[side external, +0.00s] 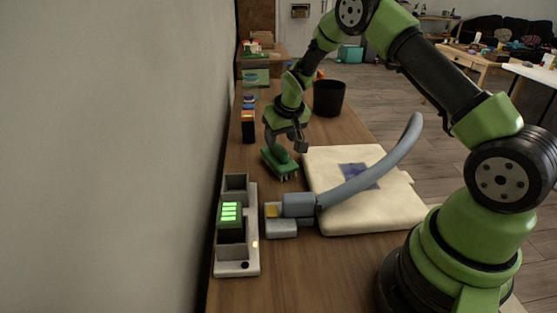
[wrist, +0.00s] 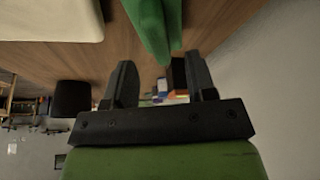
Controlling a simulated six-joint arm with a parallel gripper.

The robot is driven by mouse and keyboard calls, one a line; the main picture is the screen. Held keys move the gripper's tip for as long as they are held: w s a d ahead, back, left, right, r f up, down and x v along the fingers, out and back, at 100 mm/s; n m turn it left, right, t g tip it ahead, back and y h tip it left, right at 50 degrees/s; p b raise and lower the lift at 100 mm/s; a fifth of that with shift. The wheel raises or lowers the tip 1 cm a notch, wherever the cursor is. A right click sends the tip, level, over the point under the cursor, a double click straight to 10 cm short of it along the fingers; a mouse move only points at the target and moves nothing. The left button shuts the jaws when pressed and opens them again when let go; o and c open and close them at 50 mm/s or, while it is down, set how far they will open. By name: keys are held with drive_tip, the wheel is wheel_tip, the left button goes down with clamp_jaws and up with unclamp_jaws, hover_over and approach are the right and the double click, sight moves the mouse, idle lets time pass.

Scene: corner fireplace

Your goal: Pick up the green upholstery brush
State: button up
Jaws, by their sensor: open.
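The green upholstery brush (side external: 280,163) lies on the wooden bench top, with its bristles down, left of the cream cushion. It also shows in the wrist view (wrist: 155,25), just beyond the fingertips and roughly in line with the gap between them. My gripper (side external: 287,142) is directly over the brush, with its fingers pointing down and spread. In the wrist view my gripper (wrist: 161,75) has its two dark fingers apart with nothing held between them. I cannot tell whether a finger touches the brush.
The cream cushion (side external: 325,215) with a blue stain lies to the right. A grey vacuum nozzle and hose (side external: 345,190) cross it. A charger (side external: 237,262) with a lit green battery stands nearer the camera by the wall. A black bin (side external: 329,97) stands behind.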

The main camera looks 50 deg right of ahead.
sight(278, 146)
drive_tip(key=x, duration=0.4)
drive_tip(key=shift+s+f, duration=0.1)
drive_tip(key=shift+a, duration=0.1)
clamp_jaws()
wheel_tip(278, 146, up, 10)
drive_tip(key=shift+r, duration=0.1)
drive_tip(key=c, duration=0.7)
unclamp_jaws()
drive_tip(key=shift+c, duration=1.1)
drive_tip(key=shift+s, duration=0.1)
